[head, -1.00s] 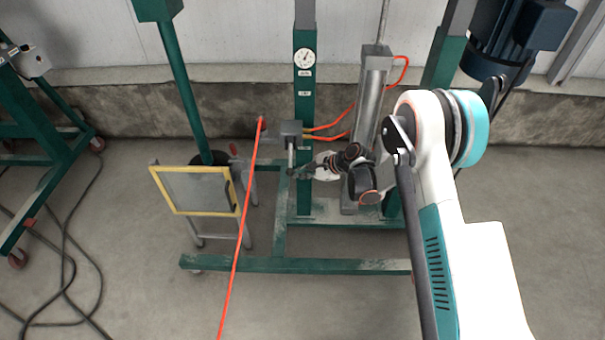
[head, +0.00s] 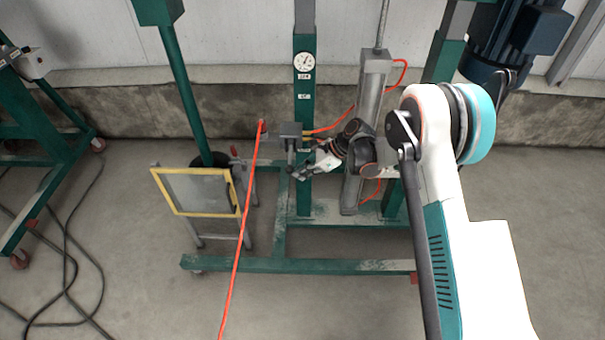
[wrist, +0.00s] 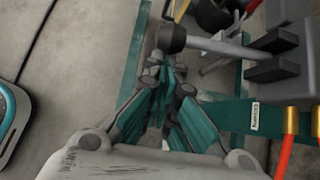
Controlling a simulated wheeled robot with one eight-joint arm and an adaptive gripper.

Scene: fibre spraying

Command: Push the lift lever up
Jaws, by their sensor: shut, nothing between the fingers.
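The lift lever (wrist: 215,46) is a grey rod with a black knob, fixed to a grey valve block. In the head view the valve block (head: 290,130) is on the green post, and the lever (head: 290,157) points down from it. In the wrist view my gripper (wrist: 165,85) is shut and empty, with the knob ahead of the fingertips. I cannot tell whether the fingertips touch the lever.
A pressure gauge (head: 304,61) sits higher on the post. A grey cylinder (head: 370,90) stands to its right. An orange hose (head: 240,230) hangs left of the lever, near a yellow-framed panel (head: 195,190). The green base frame (head: 300,265) crosses the floor below.

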